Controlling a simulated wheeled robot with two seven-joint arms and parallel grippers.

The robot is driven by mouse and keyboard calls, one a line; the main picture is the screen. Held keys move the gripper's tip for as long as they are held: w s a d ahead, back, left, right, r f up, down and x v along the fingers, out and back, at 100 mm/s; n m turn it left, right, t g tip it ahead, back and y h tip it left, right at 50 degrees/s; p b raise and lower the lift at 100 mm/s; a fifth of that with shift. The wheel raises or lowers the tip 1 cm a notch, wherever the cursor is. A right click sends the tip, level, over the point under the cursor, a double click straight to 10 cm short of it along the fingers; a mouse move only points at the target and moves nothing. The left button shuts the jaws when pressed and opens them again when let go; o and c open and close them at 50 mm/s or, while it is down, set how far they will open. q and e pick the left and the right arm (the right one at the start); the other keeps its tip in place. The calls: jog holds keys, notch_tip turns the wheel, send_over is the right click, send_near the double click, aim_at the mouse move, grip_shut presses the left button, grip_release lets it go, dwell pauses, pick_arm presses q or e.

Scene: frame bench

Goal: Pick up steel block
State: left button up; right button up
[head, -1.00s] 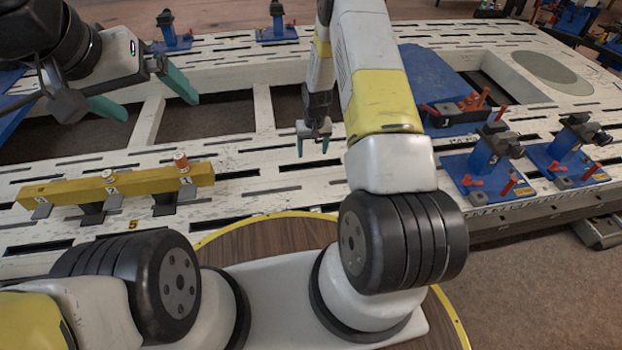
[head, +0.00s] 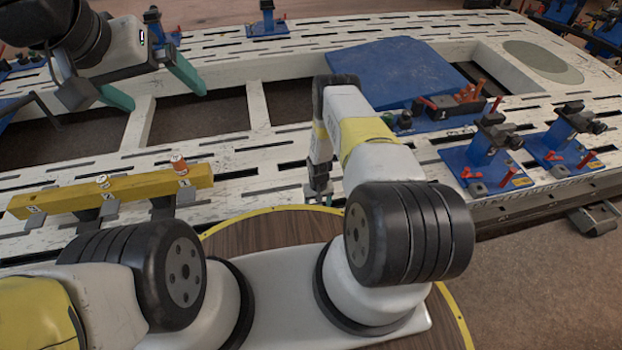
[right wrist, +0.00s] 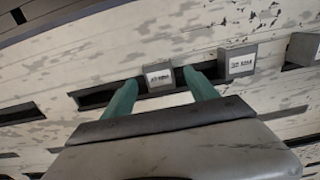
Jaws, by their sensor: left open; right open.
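In the right wrist view three grey metal-looking blocks with white labels sit in a row on the slotted white bench: a near one (right wrist: 158,77), a middle one (right wrist: 237,62) and one cut by the right edge (right wrist: 303,48). The labels are too small to read, so I cannot tell which is the steel block. My right gripper (right wrist: 161,79) is open and empty, its green fingers on either side of the near block in the picture; contact cannot be judged. In the head view my right gripper (head: 318,190) is low over the bench. My left gripper (head: 166,98) is open and empty.
A yellow bar (head: 140,188) with numbered grey tabs and small cylinders lies at left on the white bench (head: 262,150). Blue clamp fixtures (head: 485,165) stand at right. A blue plate (head: 380,70) lies behind my right arm. Large openings cut through the bench.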

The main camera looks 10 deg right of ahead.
jog(key=shift+f, duration=0.8)
grip_shut()
jog(key=shift+w+r, duration=0.1)
